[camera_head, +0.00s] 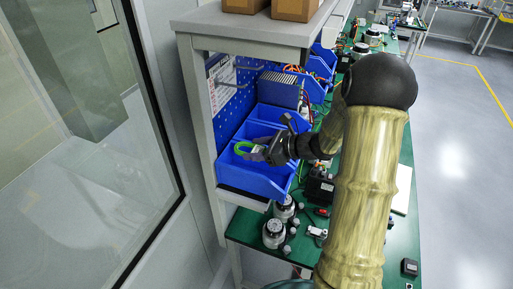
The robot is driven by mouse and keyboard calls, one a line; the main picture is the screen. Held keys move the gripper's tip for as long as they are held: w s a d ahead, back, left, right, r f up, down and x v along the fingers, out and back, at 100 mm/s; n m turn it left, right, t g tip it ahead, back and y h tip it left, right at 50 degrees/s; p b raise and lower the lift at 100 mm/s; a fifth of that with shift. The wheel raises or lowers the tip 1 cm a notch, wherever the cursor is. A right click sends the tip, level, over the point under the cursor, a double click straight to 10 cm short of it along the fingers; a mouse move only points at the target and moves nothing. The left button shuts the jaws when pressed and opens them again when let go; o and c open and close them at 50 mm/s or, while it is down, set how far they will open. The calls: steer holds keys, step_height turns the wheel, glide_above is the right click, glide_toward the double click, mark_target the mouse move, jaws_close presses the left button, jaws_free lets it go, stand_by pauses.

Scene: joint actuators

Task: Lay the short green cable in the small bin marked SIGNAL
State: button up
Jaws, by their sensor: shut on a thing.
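My gripper (263,153) is shut on the green cable (243,146), which shows as a small bright green loop at the fingertips. The gripper and cable are over the nearest blue bin (238,177) on the shelf, at its left part. I cannot tell how high above the bin floor the cable hangs. No SIGNAL marking can be read in this view. My arm hides part of the bins' right side.
More blue bins (272,114) stand behind along the shelf, one near a finned grey box (280,89). The shelf's side post (199,112) and top board (250,25) frame the bins closely. Round actuators (275,232) stand on the green bench below.

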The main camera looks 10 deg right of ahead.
steer(key=shift+f+b, duration=0.3)
steer(key=shift+f, duration=0.35)
steer(key=o, duration=0.7)
steer(key=shift+o, duration=0.2)
steer(key=shift+d, duration=0.1)
